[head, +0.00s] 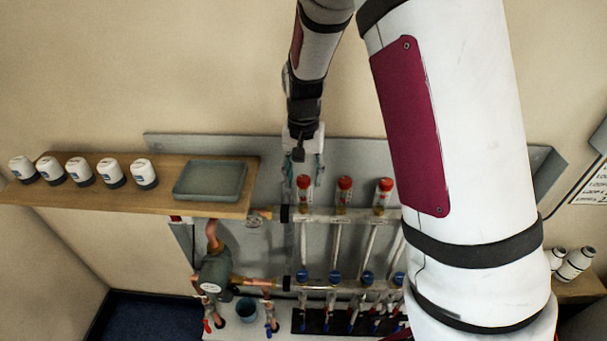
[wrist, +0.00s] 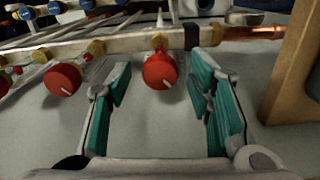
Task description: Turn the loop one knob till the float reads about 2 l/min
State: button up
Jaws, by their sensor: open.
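Three red knobs top the manifold's upper bar (head: 330,214). The leftmost knob in the head view (head: 304,182) shows in the wrist view (wrist: 160,71) between my gripper's fingers, with a pale pointer line on its face; I take it as loop one, though no label on it is readable. My gripper (head: 304,166) is open, its teal finger pads (wrist: 158,88) on either side of this knob with gaps, not touching it. A second red knob (wrist: 62,78) is outside the fingers to the left. The float and its scale are too small to read.
Blue knobs (head: 335,276) line the lower bar. A pump (head: 213,272) sits left below.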

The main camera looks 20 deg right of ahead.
aim_at(303, 178)
grip_shut()
jog(key=shift+n, duration=2.3)
grip_release()
jog(key=shift+r, duration=0.1)
notch_tip(303, 178, up, 12)
